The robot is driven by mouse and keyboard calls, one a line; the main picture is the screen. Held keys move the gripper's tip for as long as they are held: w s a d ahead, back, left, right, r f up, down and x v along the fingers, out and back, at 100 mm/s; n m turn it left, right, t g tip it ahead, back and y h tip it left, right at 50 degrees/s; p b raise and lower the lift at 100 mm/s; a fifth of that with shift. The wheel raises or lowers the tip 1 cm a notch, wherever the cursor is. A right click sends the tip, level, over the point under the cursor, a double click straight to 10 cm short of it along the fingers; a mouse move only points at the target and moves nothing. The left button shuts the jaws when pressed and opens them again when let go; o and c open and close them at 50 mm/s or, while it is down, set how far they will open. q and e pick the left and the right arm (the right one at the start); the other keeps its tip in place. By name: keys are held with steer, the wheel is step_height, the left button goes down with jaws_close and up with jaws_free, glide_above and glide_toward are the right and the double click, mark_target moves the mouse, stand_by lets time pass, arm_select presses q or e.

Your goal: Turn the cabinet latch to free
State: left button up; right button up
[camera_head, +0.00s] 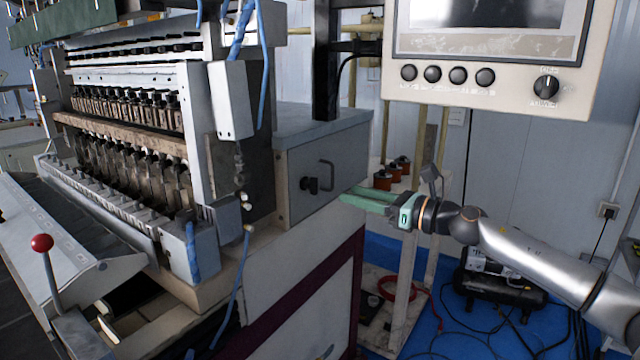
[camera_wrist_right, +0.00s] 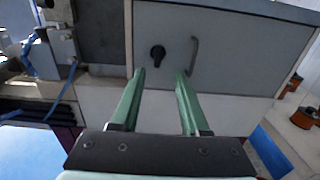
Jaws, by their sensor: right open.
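The cabinet latch (camera_head: 310,185) is a small black knob on the grey cabinet door (camera_head: 338,165), just left of a bent handle (camera_head: 327,174). In the right wrist view the black latch (camera_wrist_right: 157,53) shows ahead of the fingers, with the handle (camera_wrist_right: 194,55) to its right. My right gripper (camera_head: 352,197) has green fingers and comes in from the right, beside the cabinet front. In the wrist view my right gripper (camera_wrist_right: 160,75) is open and empty, its tips apart from the latch and pointing toward the door. My left gripper is not in view.
The winding machine (camera_head: 130,140) fills the left, with a red-knobbed lever (camera_head: 41,243) in front. A control panel (camera_head: 490,50) with a row of black buttons hangs above my right arm. A black compressor (camera_head: 505,280) and cables lie on the blue floor. Orange-brown spools (camera_head: 383,180) stand behind my gripper.

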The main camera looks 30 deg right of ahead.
mark_target(317, 185)
steer(key=p+x, duration=0.2)
steer(key=x, duration=0.1)
steer(key=p+x, duration=0.2)
steer(key=x, duration=0.2)
steer(key=shift+w+a+r, duration=0.1)
steer(key=shift+a+r, duration=0.05)
steer(key=shift+r, duration=0.05)
steer(key=shift+w+a+f, duration=0.1)
steer(key=shift+w+a, duration=0.2)
steer(key=shift+w, duration=0.35)
steer(key=shift+w+a+p, duration=0.1)
steer(key=shift+w+p, duration=0.15)
steer(key=shift+p, duration=0.05)
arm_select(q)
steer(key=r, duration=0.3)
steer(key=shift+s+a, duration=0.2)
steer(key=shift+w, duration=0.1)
arm_select(e)
jaws_close()
